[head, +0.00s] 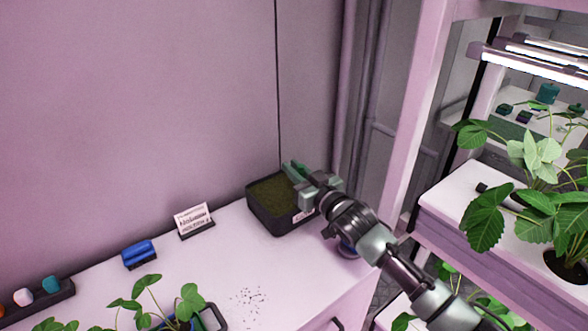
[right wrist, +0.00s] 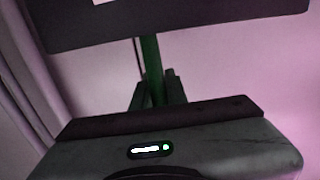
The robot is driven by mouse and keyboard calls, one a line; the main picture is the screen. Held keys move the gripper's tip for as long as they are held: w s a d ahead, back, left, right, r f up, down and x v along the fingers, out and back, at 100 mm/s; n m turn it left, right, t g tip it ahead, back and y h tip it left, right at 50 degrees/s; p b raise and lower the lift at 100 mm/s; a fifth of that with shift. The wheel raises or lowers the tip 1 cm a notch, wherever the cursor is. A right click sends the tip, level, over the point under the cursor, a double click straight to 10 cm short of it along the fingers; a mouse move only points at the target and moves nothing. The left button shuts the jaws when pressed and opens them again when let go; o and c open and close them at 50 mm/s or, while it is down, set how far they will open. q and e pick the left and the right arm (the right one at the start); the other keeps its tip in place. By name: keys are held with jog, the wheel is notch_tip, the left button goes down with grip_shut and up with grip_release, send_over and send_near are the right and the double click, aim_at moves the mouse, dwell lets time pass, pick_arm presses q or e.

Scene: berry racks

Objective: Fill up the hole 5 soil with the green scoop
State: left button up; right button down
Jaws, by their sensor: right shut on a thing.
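The green scoop (head: 294,171) is at the right gripper, over the back right part of the black soil box (head: 292,228). My right gripper (head: 306,186) is shut on the scoop. In the right wrist view, the green scoop handle (right wrist: 152,68) runs up between the fingers of the gripper (right wrist: 157,92), and the dark box wall (right wrist: 180,22) lies beyond. The soil (head: 270,192) in the box is brownish green. The scoop's bowl is mostly hidden, so I cannot tell if it holds soil. Hole 5 cannot be made out. My left gripper is not in view.
On the white counter (head: 215,275) are a small sign (head: 194,220), a blue block-like item (head: 139,253), a dark holder with coloured pieces (head: 38,300) and a potted plant (head: 160,305). Dark crumbs lie mid-counter. A plant rack (head: 480,225) stands at right.

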notch_tip(320, 180, up, 10)
jog(key=p, duration=0.8)
jog(key=shift+f, duration=0.2)
dwell(0.6)
